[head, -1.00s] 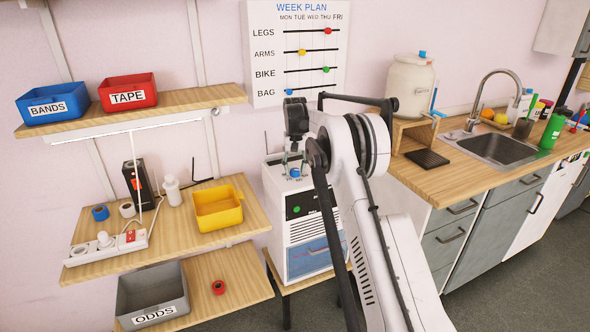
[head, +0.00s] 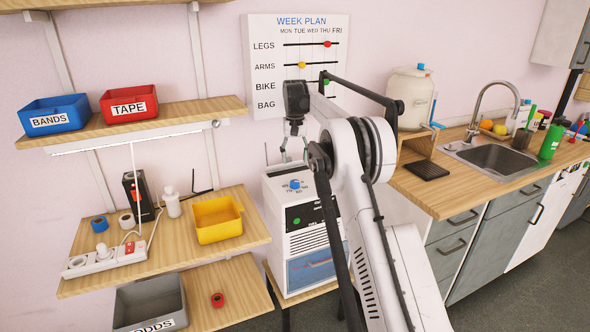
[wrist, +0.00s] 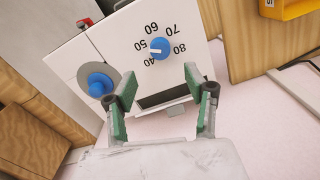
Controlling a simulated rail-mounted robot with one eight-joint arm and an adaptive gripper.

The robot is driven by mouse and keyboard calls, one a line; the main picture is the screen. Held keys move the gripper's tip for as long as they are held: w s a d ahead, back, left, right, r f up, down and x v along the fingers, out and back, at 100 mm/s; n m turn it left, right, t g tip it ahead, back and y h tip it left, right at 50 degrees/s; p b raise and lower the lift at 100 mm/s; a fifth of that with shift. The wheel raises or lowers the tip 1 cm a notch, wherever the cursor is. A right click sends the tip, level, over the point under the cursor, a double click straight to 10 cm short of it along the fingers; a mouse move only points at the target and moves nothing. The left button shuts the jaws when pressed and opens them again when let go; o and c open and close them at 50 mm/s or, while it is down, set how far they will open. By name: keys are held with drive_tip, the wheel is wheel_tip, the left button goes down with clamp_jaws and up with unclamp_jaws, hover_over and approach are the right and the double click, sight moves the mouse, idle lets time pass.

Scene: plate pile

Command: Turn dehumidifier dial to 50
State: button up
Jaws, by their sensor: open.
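The dehumidifier (head: 318,240) is a white box with a vent grille, a green light and a blue front panel. Its small blue dial (head: 295,184) is on the top face. In the wrist view the dial (wrist: 160,48) is upside down, ringed by the numbers 40 to 80. Its white pointer mark faces left, near 50 and 40; the exact reading is hard to tell. My gripper (wrist: 160,76) is open and empty, its two green-padded fingers apart and clear of the dial. In the head view my gripper (head: 293,150) hangs above the dehumidifier, which my arm partly covers.
A larger blue knob on a grey disc (wrist: 98,83) shows left of the dial in the wrist view. Shelves with a yellow bin (head: 218,220) stand left in the head view. A wooden counter (head: 445,195) with a jug (head: 410,95) and sink lies to the right.

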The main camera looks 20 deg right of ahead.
drive_tip(key=shift+r, duration=1.05)
drive_tip(key=s+a+r+t, duration=0.1)
drive_tip(key=s+a+r, duration=0.35)
drive_tip(key=s, duration=0.25)
drive_tip(key=s+a+r+n+t, duration=0.1)
drive_tip(key=s+a+r, duration=0.2)
drive_tip(key=s+r, duration=0.4)
drive_tip(key=s+a+r+t, duration=0.1)
drive_tip(key=s+a+r, duration=0.2)
drive_tip(key=s+r, duration=0.35)
drive_tip(key=s+a+f+n+t, duration=0.1)
drive_tip(key=s+a+f, duration=0.1)
drive_tip(key=s, duration=0.7)
drive_tip(key=s+a+f+t, duration=0.1)
drive_tip(key=s+a+f, duration=0.15)
drive_tip(key=s, duration=0.75)
drive_tip(key=s+a+f+t, duration=0.1)
drive_tip(key=s+f, duration=0.4)
drive_tip(key=s, duration=0.2)
drive_tip(key=s+a+f+t, duration=0.1)
drive_tip(key=s+f, duration=0.4)
drive_tip(key=s, duration=0.2)
drive_tip(key=shift+s+a+n, duration=0.15)
drive_tip(key=shift+a+n, duration=0.15)
